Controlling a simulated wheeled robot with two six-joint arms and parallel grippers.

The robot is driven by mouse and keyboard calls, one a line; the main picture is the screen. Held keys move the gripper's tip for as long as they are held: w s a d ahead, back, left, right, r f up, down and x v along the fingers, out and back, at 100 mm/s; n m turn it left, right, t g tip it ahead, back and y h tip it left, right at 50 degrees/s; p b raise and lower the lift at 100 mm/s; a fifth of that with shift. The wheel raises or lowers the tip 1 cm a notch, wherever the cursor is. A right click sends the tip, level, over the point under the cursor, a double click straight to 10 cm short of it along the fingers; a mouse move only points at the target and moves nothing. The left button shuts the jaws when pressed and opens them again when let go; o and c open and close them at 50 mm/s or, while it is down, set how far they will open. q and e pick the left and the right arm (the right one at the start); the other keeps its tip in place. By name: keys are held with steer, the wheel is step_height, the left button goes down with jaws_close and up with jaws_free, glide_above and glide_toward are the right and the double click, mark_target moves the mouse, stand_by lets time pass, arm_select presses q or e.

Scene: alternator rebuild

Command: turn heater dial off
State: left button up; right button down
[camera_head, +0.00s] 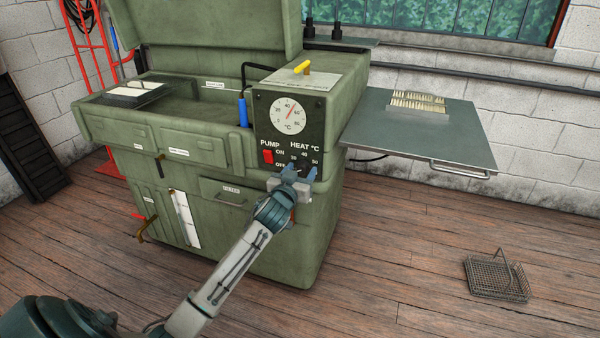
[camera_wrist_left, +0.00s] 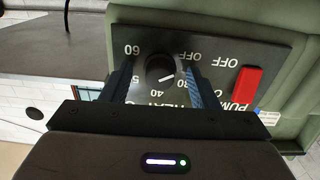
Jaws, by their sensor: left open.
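The heater dial is a small black round knob on the dark control panel of the green parts washer. It shows best in the left wrist view (camera_wrist_left: 160,69), upside down, with OFF, 30, 40, 50 and 60 marked around it. Its white pointer line points towards the 30 mark. My left gripper (camera_head: 295,173) is in front of the panel at the dial, which it partly covers in the head view. In the left wrist view its two fingers (camera_wrist_left: 163,85) are open, one on each side of the dial, with gaps visible between. My right gripper is not in view.
The red pump switch (camera_head: 268,157) is just left of the dial, below a round temperature gauge (camera_head: 288,115). A grey side shelf (camera_head: 390,146) holding a brush-like block (camera_head: 416,102) juts out right. A wire basket (camera_head: 497,277) lies on the floor.

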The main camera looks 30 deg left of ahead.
arm_select(q)
steer(key=v, duration=1.1)
steer(key=shift+w+a, duration=0.1)
